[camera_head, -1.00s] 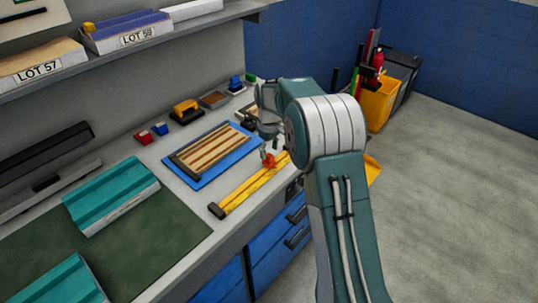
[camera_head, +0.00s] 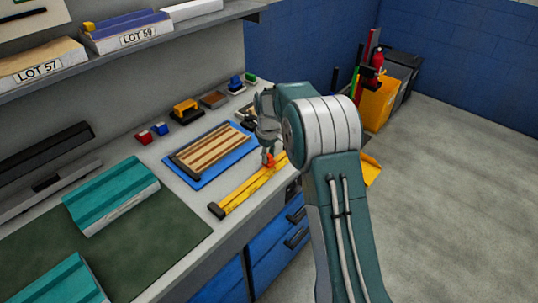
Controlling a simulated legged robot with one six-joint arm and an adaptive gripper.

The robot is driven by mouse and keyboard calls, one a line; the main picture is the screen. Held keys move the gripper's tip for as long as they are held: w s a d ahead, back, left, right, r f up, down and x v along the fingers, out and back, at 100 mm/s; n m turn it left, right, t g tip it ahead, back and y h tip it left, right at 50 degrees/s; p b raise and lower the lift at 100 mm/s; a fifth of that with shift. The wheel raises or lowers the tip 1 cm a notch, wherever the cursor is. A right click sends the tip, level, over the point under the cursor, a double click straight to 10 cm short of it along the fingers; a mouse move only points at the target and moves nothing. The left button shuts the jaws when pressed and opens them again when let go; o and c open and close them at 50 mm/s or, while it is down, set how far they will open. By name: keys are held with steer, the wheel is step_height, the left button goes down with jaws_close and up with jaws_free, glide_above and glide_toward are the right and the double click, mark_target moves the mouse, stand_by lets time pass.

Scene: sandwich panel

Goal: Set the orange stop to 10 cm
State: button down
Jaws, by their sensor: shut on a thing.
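The orange stop (camera_head: 269,161) sits on the yellow ruler rail (camera_head: 242,192), toward its far right end. My gripper (camera_head: 268,156) points down over the rail, with its fingertips at the stop, and it is shut on the stop. The rail lies along the front edge of the bench and has a dark cap at its near left end. The scale marks are too small to read. My arm hides the rail's far end.
A blue tray (camera_head: 196,183) with wooden strips lies just behind the rail. Teal profiled panels (camera_head: 110,194) and a dark green mat (camera_head: 150,240) are at the left. Small red and blue blocks and a yellow-handled tool (camera_head: 186,110) stand along the back. Blue drawers (camera_head: 280,245) are below the bench edge.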

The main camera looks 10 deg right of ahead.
mark_target(220, 203)
steer(key=s+a, duration=0.4)
steer(key=a, duration=0.1)
steer(key=s+a, duration=0.4)
steer(key=a, duration=0.2)
steer(key=s+a, duration=0.4)
steer(key=a, duration=0.1)
steer(key=shift+a+f, duration=0.2)
steer(key=shift+s, duration=0.1)
steer(key=shift+c, duration=2.4)
jaws_free()
steer(key=shift+a, duration=0.2)
steer(key=shift+r, duration=0.15)
steer(key=shift+d+r, duration=0.1)
steer(key=shift+r, duration=0.1)
step_height(220, 203, up, 11)
steer(key=shift+a+r, duration=0.15)
steer(key=shift+a, duration=0.05)
